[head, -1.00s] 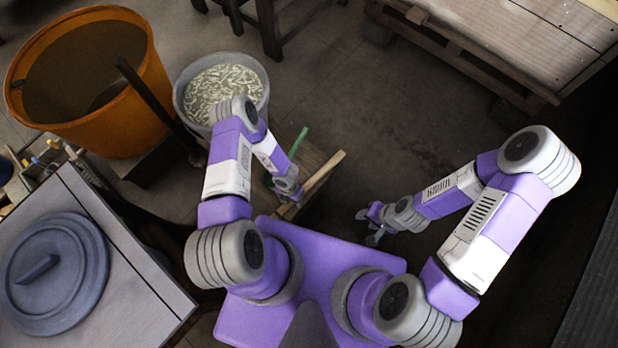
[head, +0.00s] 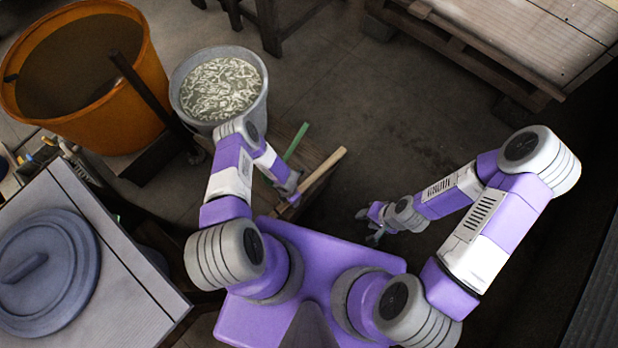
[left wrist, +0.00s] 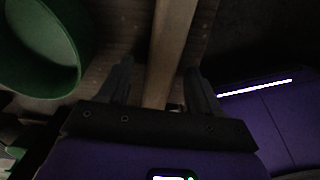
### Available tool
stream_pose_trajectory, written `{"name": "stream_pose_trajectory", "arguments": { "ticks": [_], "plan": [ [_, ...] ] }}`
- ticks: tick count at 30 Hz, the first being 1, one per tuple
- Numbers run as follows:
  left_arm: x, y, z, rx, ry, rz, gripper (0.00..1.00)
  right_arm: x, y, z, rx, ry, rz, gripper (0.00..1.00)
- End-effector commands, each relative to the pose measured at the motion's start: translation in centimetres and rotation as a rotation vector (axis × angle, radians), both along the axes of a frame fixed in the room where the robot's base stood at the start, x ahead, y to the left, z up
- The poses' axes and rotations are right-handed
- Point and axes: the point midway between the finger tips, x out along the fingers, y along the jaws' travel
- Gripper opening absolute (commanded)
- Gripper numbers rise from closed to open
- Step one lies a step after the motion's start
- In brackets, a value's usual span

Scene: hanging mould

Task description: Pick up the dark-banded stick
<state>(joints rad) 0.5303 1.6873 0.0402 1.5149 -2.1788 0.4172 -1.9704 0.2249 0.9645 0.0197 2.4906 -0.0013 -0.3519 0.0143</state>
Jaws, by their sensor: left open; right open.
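A pale wooden stick (head: 327,169) leans out of a low wooden box or stand (head: 307,158) in the head view. No dark band on it can be made out. My left gripper (head: 293,197) is at the stick's lower end, partly hidden by its own wrist. In the left wrist view, a pale wooden bar (left wrist: 168,55), seemingly this stick, runs between the two spread fingers of my left gripper (left wrist: 158,82). I cannot tell whether they touch it. A green stick (head: 297,141) stands left of the pale one. My right gripper (head: 367,228) is open and empty, low over the floor.
A grey bucket (head: 174,98) of pale strips in liquid and an orange tub (head: 150,95) stand at the upper left. A table with a round lid (head: 45,262) is at lower left. A green round rim (left wrist: 78,50) is left of the left fingers. A wooden platform (head: 520,35) is upper right.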

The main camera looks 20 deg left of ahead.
Motion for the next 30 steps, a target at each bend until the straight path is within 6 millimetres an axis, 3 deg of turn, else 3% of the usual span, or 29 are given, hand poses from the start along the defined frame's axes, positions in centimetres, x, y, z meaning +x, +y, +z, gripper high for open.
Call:
{"name": "stream_pose_trajectory", "arguments": {
  "ticks": [3, 15, 23, 30],
  "plan": [
    [0.0, 0.0, 0.1, 0.0, 0.0, 0.0, 0.64, 0.0, 0.0, 0.1, 0.0, 0.0, 0.0, 0.43],
    [0.0, 0.0, 0.1, -0.001, 0.0, 0.0, 0.03, 0.0, 0.0, 0.1, 0.0, 0.0, 0.0, 0.43],
    [0.0, 0.0, 0.5, -0.001, 0.0, -0.001, 0.03, 0.0, 0.0, 0.3, 0.0, 0.0, 0.0, 0.43],
    [0.1, 0.0, 4.7, 0.0, -0.002, -0.002, 0.03, 0.0, 0.0, 2.2, 0.0, 0.0, 0.0, 0.43]
  ]
}}
